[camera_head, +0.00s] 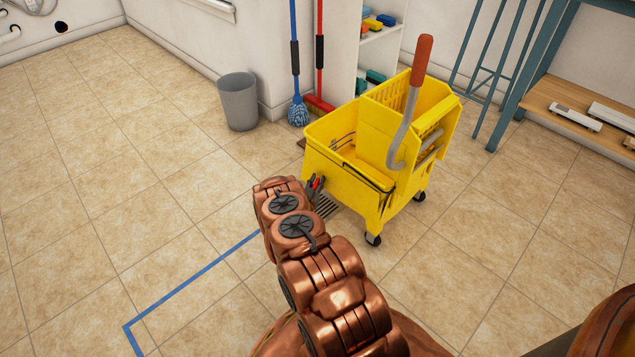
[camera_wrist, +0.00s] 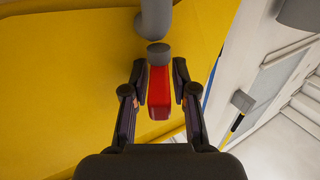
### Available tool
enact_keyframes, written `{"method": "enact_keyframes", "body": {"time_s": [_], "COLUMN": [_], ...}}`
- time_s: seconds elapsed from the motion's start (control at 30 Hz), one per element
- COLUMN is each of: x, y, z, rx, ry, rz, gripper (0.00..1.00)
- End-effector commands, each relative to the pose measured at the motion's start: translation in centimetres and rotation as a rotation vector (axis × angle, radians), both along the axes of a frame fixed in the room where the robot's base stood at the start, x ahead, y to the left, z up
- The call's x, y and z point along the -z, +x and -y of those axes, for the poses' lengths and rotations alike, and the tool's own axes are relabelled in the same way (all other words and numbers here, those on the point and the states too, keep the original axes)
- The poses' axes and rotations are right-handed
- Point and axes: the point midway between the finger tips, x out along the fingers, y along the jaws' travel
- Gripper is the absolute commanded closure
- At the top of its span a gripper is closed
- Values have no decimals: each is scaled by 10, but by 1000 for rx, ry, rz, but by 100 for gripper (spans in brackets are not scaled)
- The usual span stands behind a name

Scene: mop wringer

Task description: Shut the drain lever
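The drain lever is a short red handle (camera_wrist: 159,92) with a dark grey round pivot, below a grey pipe (camera_wrist: 158,20) on the yellow mop bucket (camera_head: 345,184). In the wrist view my gripper (camera_wrist: 160,75) is open, with one finger on each side of the red handle. Narrow gaps show between the handle and both fingers. In the head view my gripper (camera_head: 315,187) is low at the bucket's near left side, with a bit of red between its fingers. My arm hides part of that area, and the pivot is not clear there.
The wringer's red-tipped lever (camera_head: 422,60) rises above the bucket. A grey bin (camera_head: 238,102), a blue mop (camera_head: 297,110) and a red broom (camera_head: 319,103) stand behind it. A floor grate (camera_head: 327,207) lies beside the bucket. The tiled floor at left is clear.

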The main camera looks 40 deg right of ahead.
Motion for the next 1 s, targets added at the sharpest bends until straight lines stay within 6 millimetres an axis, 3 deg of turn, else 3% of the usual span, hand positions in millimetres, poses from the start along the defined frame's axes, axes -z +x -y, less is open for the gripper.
{"method": "enact_keyframes", "body": {"time_s": [0.27, 0.53, 1.0], "x": [0, 0, -2], "y": [0, 0, 0], "z": [1, 1, 1], "rx": [0, 0, -30], "ry": [0, -1, -2], "rz": [0, 0, -1], "gripper": [74, 100, 100]}}
